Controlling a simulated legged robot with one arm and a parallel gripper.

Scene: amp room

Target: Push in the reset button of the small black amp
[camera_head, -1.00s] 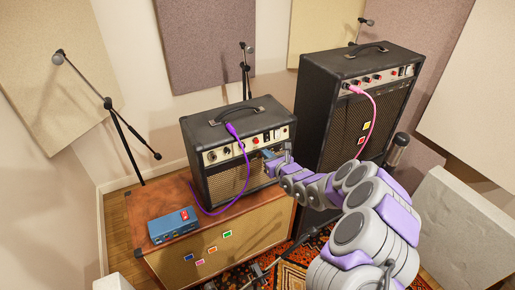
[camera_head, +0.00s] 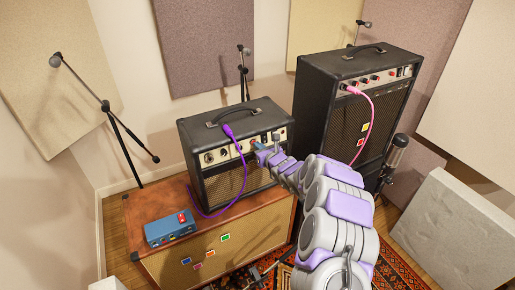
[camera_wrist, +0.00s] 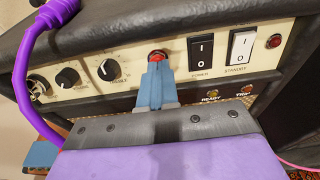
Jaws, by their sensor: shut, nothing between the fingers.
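The small black amp (camera_head: 225,165) stands on a brown cabinet, its cream control panel facing me. In the wrist view its panel (camera_wrist: 130,95) shows knobs, a round red button (camera_wrist: 157,54), POWER and STANDBY rocker switches, and a red jewel (camera_wrist: 274,41) at the right. My gripper (camera_wrist: 157,66) is shut and empty, its blue fingertips right at the red button and covering its lower part. I cannot tell whether they touch it or how far in it sits. In the head view my gripper (camera_head: 259,147) is at the panel's right half.
The brown cabinet (camera_head: 255,235) carries a blue pedal box (camera_head: 170,228). A taller black amp (camera_head: 335,120) with a pink cable stands to the right. READY (camera_wrist: 212,96) and TRIP (camera_wrist: 245,89) lamps sit below the switches.

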